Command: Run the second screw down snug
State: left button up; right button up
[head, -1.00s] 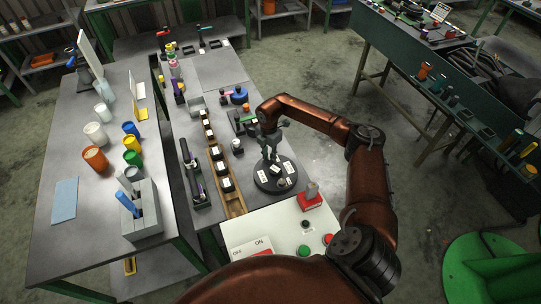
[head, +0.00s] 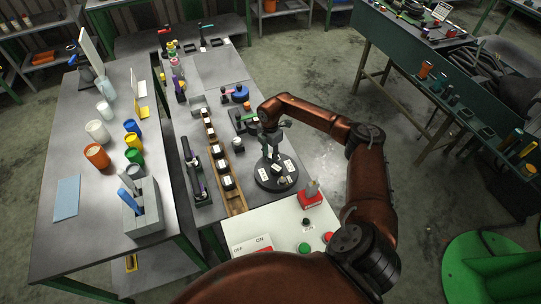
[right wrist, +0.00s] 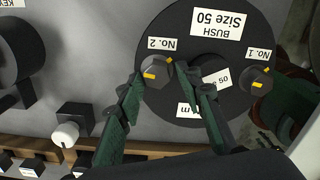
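The black disc (right wrist: 196,20) lies flat on the table and also shows in the head view (head: 262,183). The second screw (right wrist: 157,71), a dark hex head with a yellow mark, sits on it beside the "No. 2" label. The first screw (right wrist: 259,82), also yellow-marked, sits by the "No. 1" label. My right gripper (right wrist: 160,76) points down at the disc, its green fingers open on either side of the second screw, with small gaps. It also shows in the head view (head: 270,153). How deep the screws sit is unclear. My left gripper is out of view.
A long wooden tray (head: 238,205) of white-topped parts lies left of the disc. A red block (head: 311,203) and a white panel with buttons (head: 285,228) lie in front.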

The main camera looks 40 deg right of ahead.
aim_at(270, 157)
jog(key=shift+o, duration=0.2)
jog(key=shift+s+d+r, duration=0.1)
jog(key=shift+d, duration=0.05)
jog(key=shift+r, duration=4.05)
jog(key=shift+f, duration=0.1)
